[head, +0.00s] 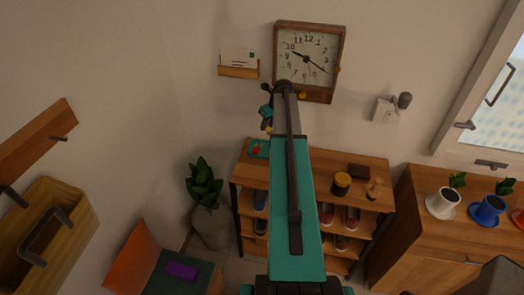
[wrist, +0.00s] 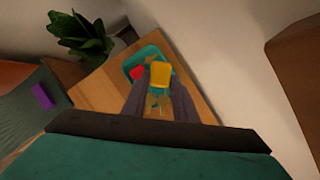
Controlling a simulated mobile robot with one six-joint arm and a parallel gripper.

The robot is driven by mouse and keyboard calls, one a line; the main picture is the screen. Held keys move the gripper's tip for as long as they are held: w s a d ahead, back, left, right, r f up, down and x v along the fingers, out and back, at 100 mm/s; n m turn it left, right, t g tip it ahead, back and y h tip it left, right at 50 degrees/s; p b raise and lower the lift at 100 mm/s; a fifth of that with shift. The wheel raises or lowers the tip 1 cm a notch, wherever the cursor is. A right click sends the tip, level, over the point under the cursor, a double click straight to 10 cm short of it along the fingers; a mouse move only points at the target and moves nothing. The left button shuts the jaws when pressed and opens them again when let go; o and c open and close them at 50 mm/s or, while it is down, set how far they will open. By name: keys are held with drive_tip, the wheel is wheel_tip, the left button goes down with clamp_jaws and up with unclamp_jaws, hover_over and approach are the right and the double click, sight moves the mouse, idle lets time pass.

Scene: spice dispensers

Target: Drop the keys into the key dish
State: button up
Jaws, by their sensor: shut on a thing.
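The key dish (head: 257,148) is a teal tray at the left end of the wooden shelf top. It also shows in the wrist view (wrist: 133,62), with a red item (wrist: 137,72) in it. My gripper (wrist: 160,78) is shut on the keys, which have a yellow tag (wrist: 160,74) and gold-coloured parts between the dark fingers. In the wrist view the keys overlap the dish, hiding part of it. In the head view my gripper (head: 267,115) appears above the dish, apart from it. The exact height gap is hard to tell.
The shelf (head: 318,160) also bears a dark jar with a yellow band (head: 342,184) and a wooden stamp-like item (head: 374,188). A potted plant (head: 205,190) stands left of the shelf. A clock (head: 308,60) and a letter holder (head: 238,68) hang on the wall behind.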

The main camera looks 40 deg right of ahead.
sight(269, 131)
drive_tip(key=shift+f, duration=0.15)
drive_tip(key=shift+f+b, duration=1.35)
drive_tip(key=shift+f, duration=1.5)
drive_tip(key=o, duration=1.1)
drive_tip(key=shift+b+v, duration=2.25)
drive_tip(key=shift+v, duration=4.65)
drive_tip(key=shift+w+a, duration=0.15)
drive_tip(key=shift+w, duration=0.05)
